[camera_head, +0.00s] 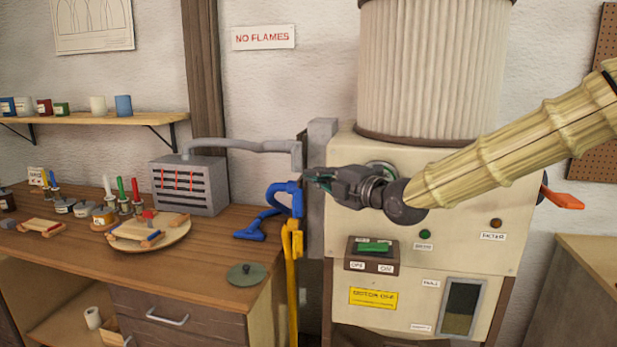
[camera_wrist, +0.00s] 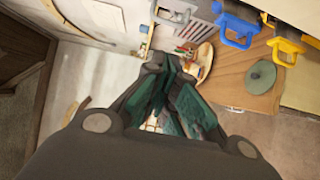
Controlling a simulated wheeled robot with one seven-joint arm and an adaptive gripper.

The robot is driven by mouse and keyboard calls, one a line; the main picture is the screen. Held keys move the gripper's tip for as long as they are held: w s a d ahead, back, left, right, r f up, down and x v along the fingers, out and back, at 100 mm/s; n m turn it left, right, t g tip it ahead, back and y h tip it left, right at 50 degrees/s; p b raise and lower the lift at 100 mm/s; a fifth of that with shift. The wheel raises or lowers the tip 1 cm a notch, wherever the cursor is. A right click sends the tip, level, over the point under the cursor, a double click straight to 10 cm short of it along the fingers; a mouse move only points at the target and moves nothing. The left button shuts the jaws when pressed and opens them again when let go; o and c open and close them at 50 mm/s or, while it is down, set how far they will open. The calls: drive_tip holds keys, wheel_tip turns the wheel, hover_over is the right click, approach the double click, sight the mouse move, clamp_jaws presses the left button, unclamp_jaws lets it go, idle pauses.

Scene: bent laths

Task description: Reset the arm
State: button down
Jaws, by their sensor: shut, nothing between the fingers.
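My gripper (camera_head: 316,178) is at the end of my arm, which reaches in from the right in the head view. It hangs in the air in front of the cream machine (camera_head: 450,245), just right of the blue handle (camera_head: 283,196). Its fingers are together with nothing between them. In the wrist view the shut fingers of my gripper (camera_wrist: 165,72) point toward the workbench. I cannot tell from the head view how far the fingers are from the blue handle.
A workbench (camera_head: 225,255) at left holds a grey slotted box (camera_head: 190,185), a round board (camera_head: 175,238) with laths, and a green lid (camera_head: 246,274). A yellow handle (camera_head: 291,240) hangs below the blue one. The machine has a switch box (camera_head: 372,252) and an orange lever (camera_head: 562,198).

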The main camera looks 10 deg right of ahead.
drive_tip(key=s+d+f+m+g+h, duration=0.15)
drive_tip(key=s+f+m, duration=0.25)
drive_tip(key=f, duration=1.1)
drive_tip(key=s+f+m+g+h, duration=0.25)
drive_tip(key=s+f+m, duration=0.2)
drive_tip(key=f, duration=0.95)
drive_tip(key=s+f+m+g+h, duration=0.1)
drive_tip(key=s+f+m+g, duration=0.3)
drive_tip(key=f, duration=1.1)
drive_tip(key=s+d+f+m+g+h, duration=0.25)
drive_tip(key=s+f+m, duration=0.45)
drive_tip(key=s+f, duration=0.85)
drive_tip(key=s+d+f+m+g+h, duration=0.1)
drive_tip(key=s+f+m, duration=0.1)
drive_tip(key=s, duration=0.4)
drive_tip(key=s+d+f+m+g, duration=0.1)
drive_tip(key=s+d+f, duration=0.1)
drive_tip(key=s+f, duration=0.2)
drive_tip(key=s+d+f+m+g+h, duration=0.1)
drive_tip(key=s+d+f+m+g, duration=0.1)
drive_tip(key=s, duration=0.8)
drive_tip(key=shift+d+f+m+h, duration=0.25)
drive_tip(key=shift+f+m+h, duration=0.1)
drive_tip(key=shift+f, duration=0.3)
drive_tip(key=c, duration=2.2)
unclamp_jaws()
